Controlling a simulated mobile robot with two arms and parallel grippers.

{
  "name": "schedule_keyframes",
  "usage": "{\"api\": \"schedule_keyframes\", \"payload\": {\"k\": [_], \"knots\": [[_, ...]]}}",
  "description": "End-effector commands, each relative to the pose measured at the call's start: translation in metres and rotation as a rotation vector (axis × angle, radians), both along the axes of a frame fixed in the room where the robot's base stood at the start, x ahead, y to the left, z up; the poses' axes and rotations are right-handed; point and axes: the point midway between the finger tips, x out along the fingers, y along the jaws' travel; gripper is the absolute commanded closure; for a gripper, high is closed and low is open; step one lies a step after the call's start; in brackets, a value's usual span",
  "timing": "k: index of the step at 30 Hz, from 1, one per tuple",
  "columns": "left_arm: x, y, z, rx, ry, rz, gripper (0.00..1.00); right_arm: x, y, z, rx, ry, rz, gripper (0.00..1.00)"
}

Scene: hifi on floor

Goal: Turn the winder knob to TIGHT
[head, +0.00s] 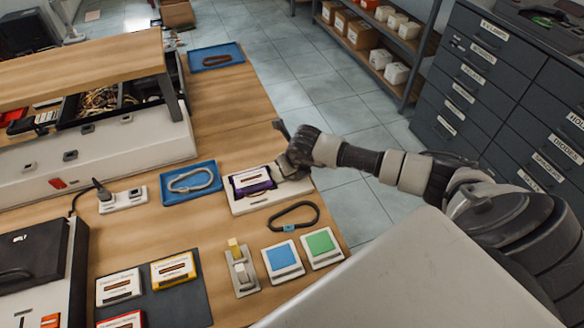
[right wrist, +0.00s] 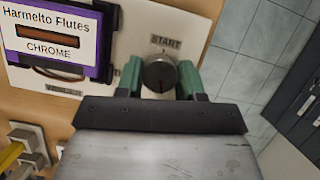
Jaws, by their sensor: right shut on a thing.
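The winder (head: 262,203) is a pale flat unit near the table's right edge, with a purple-edged cassette (head: 250,180) on it. In the right wrist view the cassette (right wrist: 55,38) reads "Harmelto Flutes CHROME". My right gripper (right wrist: 160,80) is shut on the knob, a green finger on each side. A label left of the knob is mostly covered by a finger. I cannot tell clearly where the knob points. In the head view the right gripper (head: 290,165) hides the knob. My left gripper is out of view.
A blue tray (head: 167,195) with a grey loop lies left of the winder. In front are a dark loop (head: 293,207), a switch with a yellow tip (head: 241,268), and blue (head: 283,259) and green (head: 321,247) pads. The floor beyond the table's right edge is clear.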

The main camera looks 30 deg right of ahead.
Motion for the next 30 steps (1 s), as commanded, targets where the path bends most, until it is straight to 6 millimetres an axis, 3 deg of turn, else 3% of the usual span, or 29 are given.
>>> {"api": "schedule_keyframes", "payload": {"k": [5, 6, 11, 22, 30], "knots": [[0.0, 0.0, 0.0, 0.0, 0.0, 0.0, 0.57, 0.001, 0.0, 0.001, 0.0, -0.003, 0.0, 0.86], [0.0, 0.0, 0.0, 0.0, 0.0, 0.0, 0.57, 0.001, 0.0, 0.001, 0.0, -0.003, 0.0, 0.59], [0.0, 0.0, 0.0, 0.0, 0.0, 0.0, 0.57, 0.001, 0.0, 0.001, 0.0, -0.002, 0.0, 0.37], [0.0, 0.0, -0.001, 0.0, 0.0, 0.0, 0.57, -0.002, 0.0, 0.006, -0.001, -0.001, 0.002, 0.37], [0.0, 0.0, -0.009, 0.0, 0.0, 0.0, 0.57, -0.019, 0.001, 0.046, -0.001, -0.004, 0.004, 0.37]]}}
